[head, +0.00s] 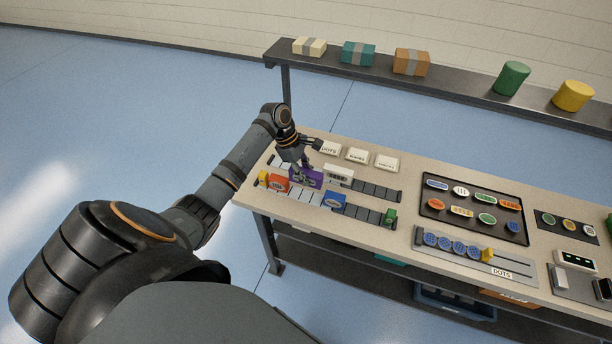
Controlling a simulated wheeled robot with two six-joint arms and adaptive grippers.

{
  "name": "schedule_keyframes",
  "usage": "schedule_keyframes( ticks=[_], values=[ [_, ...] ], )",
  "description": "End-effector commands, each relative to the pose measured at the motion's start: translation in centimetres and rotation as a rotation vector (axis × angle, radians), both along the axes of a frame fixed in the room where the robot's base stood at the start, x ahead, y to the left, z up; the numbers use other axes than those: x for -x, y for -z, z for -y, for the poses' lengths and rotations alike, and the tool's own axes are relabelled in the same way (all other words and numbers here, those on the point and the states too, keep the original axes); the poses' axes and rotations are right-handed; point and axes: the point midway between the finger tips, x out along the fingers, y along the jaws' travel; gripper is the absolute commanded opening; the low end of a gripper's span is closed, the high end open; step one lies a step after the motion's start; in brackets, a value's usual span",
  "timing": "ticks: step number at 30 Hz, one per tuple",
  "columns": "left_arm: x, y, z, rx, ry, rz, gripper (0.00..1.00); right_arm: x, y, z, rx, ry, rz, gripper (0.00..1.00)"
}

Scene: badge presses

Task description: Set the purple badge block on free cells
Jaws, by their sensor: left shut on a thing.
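The purple badge block (305,176) is at the left part of the bench, at the back rail of cells (378,190). My left gripper (306,163) is shut on it from above. I cannot tell whether the block rests in the cells or is held just over them. A white block (339,175) stands just right of it on the back rail, and free dark cells run right of that. On the front rail (311,197) are an orange-red block (278,184), a blue block (333,201) and a green end piece (390,217). My right gripper is not in view.
White labelled blocks (357,155) lie behind the rails. A dark tray (474,207) of coloured badges and a slider with blue dotted discs (445,244) are to the right. A raised shelf (450,84) with boxes and cylinders runs along the back.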

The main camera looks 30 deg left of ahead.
Motion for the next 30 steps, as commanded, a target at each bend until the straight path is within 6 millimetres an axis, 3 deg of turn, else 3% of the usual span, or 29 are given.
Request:
schedule_keyframes(
  ticks=[1,5,18,30],
  values=[
    [0.0,1.2,0.0,0.0,0.001,0.001,0.0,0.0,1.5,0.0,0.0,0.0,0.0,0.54],
    [0.0,2.3,0.0,0.001,0.001,0.002,0.0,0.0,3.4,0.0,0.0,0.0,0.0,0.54],
    [0.0,7.1,0.0,0.001,-0.001,-0.001,0.0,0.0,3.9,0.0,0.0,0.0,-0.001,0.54],
    [0.0,7.3,0.0,0.001,0.0,0.0,0.0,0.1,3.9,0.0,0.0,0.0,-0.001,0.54]
  ],
)
